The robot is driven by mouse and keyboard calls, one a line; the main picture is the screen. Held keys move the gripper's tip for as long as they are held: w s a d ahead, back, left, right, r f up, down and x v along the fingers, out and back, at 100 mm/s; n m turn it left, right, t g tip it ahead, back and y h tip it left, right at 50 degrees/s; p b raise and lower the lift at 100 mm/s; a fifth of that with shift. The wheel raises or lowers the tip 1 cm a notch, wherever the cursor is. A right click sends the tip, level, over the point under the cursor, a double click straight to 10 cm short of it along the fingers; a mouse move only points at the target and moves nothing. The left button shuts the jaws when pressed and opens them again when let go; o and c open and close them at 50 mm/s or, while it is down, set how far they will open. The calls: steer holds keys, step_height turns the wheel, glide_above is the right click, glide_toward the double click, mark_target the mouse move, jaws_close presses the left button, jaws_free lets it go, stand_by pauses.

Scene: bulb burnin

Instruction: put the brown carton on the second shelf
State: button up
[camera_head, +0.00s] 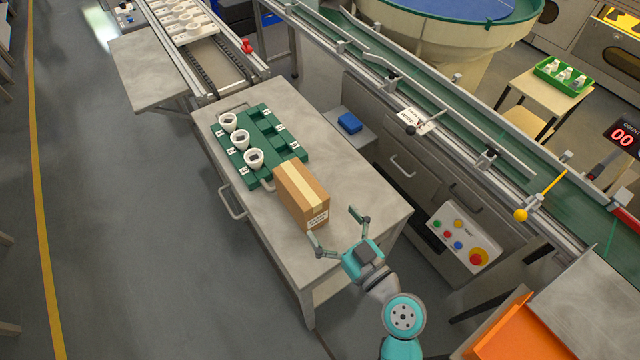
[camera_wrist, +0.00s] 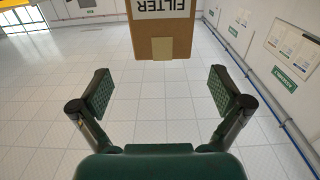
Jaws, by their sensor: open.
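The brown carton (camera_head: 299,198) stands on the grey workbench near its front edge, with a pale tape strip on top and a white label low on its near end. My gripper (camera_head: 332,222) is open and empty, with its two fingers spread just in front of the carton's labelled end. In the wrist view the carton (camera_wrist: 160,47) shows at the top centre, beyond the open fingertips, with the word FILTER upside down. The fingers look apart from it. I cannot identify the second shelf in either view.
A green tray (camera_head: 265,123) with several white cups lies behind the carton on the grey workbench (camera_head: 365,190). A conveyor (camera_head: 440,100) and a control box (camera_head: 461,234) are to the right. An orange bin (camera_head: 497,325) is at lower right. Open floor lies left.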

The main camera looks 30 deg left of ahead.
mark_target(305, 189)
steer(key=x, duration=0.4)
steer(key=shift+w+a, duration=0.2)
steer(key=shift+a, duration=0.15)
steer(key=shift+s+x, duration=0.2)
steer(key=shift+x, duration=2.5)
steer(key=shift+c, duration=0.3)
steer(key=c, duration=1.7)
